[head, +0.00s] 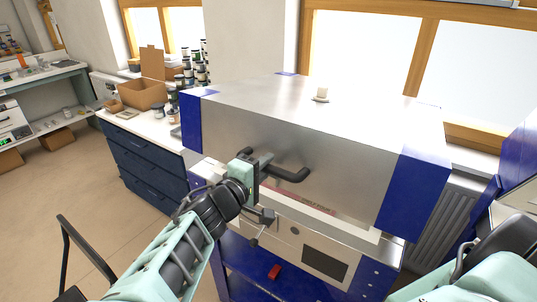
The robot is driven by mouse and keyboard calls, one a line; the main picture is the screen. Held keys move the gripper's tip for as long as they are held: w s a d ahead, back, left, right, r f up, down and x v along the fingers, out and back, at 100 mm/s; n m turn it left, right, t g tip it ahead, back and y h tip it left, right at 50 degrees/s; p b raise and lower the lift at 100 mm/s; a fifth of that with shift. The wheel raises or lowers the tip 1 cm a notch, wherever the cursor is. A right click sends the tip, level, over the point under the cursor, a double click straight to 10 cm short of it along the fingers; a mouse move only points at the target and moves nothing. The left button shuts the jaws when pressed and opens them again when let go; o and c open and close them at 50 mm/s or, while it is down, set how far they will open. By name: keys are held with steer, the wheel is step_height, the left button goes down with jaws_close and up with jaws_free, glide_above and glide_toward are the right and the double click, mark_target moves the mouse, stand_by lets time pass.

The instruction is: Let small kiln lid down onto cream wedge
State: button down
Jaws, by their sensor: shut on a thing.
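The kiln lid (345,165) is a large brushed-steel cover with blue end pieces, seen in the head view. A dark bar handle (292,174) sticks out from its front face. My gripper (263,166) is at the left end of the handle and is shut on it; the arm partly hides the fingers. Below the lid's front edge, a pale strip with a pinkish band (318,207) shows above the kiln body (285,238). The lid looks slightly raised, but its exact gap is hard to judge. I cannot make out the cream wedge.
A small cream cup-like thing on a dish (321,94) stands on the lid. A red block (274,271) lies low on the blue stand. Left are navy drawers (150,165) and a cardboard box (142,94). A radiator (450,225) is at right.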

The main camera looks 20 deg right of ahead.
steer(key=c, duration=2.2)
jaws_free()
steer(key=f+b, duration=0.1)
steer(key=f, duration=0.1)
steer(key=a+f+b, duration=0.1)
steer(key=f, duration=0.2)
steer(key=s+f+b, duration=0.1)
steer(key=f, duration=0.2)
steer(key=shift+a+f, duration=0.2)
steer(key=c, duration=2.1)
jaws_free()
steer(key=shift+c, duration=0.2)
steer(key=o, duration=0.8)
steer(key=shift+r, duration=0.1)
